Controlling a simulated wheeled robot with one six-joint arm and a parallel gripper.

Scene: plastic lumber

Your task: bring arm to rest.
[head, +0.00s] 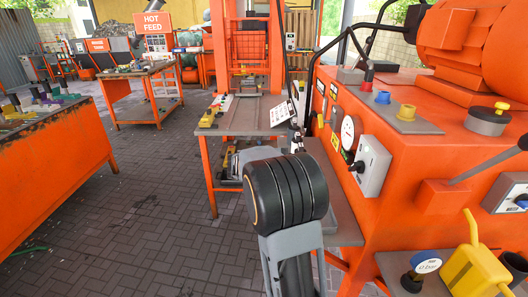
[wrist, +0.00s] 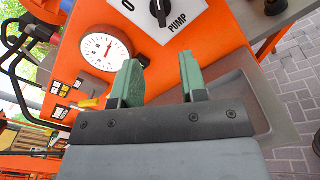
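My gripper (wrist: 161,88) shows in the wrist view with two green fingertips apart and nothing between them. It is open and empty, in front of the orange machine (wrist: 210,50). A white pressure gauge (wrist: 105,52) is beyond the left finger, and a rotary switch marked PUMP (wrist: 160,10) is above the gap between the fingers. In the head view my arm rises at the bottom centre, in front of the machine's left end, and its black joint hides part of the machine's edge. My fingertips cannot be made out there.
An orange workbench (head: 245,118) stands behind my arm. Another orange bench (head: 50,165) is at the left.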

